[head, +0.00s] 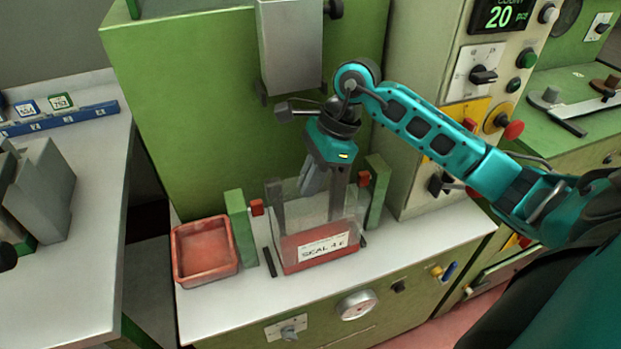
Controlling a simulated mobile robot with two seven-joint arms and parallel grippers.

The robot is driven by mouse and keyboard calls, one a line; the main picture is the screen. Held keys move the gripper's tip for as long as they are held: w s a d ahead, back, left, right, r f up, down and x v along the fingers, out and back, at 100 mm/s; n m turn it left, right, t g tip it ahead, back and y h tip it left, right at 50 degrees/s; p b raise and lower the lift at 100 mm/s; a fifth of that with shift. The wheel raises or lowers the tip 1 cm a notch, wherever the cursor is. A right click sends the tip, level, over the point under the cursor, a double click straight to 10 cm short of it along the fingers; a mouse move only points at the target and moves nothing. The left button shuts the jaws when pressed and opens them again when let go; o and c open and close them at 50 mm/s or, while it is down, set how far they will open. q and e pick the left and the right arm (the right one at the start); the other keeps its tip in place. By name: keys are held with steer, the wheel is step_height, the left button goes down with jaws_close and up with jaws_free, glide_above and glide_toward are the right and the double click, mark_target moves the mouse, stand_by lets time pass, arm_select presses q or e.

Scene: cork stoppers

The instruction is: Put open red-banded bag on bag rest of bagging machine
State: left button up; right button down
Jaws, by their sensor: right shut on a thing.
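The clear bag (312,228) with a red band (310,262) along its lower part stands upright and looks open at the top. A white label on the band reads "SEAL" and a number. It stands on the white worktop of the green bagging machine, between two green posts (240,228) (376,188) with red blocks. My right gripper (318,190) points down at the bag's top edge and is shut on the bag. The bag rest is largely hidden behind the bag and gripper, so I cannot tell whether the bag touches it. My left gripper is out of view.
A red tray (205,275) stands left of the bag on the worktop (230,312). A grey chute (290,45) hangs above. The control cabinet (425,110) rises at the right. Grey blocks (38,195) stand on the left table. The worktop's front strip is clear.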

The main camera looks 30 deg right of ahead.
steer(key=shift+f, duration=0.15)
steer(key=c, duration=1.3)
jaws_free()
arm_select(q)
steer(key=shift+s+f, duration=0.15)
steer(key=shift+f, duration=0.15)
arm_select(e)
steer(key=shift+o, duration=0.2)
steer(key=p+v, duration=0.1)
steer(key=v, duration=0.6)
steer(key=shift+d+r, duration=0.1)
steer(key=shift+r, duration=0.25)
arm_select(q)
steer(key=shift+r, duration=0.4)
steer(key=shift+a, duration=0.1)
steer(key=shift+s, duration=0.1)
arm_select(e)
steer(key=shift+s, duration=0.1)
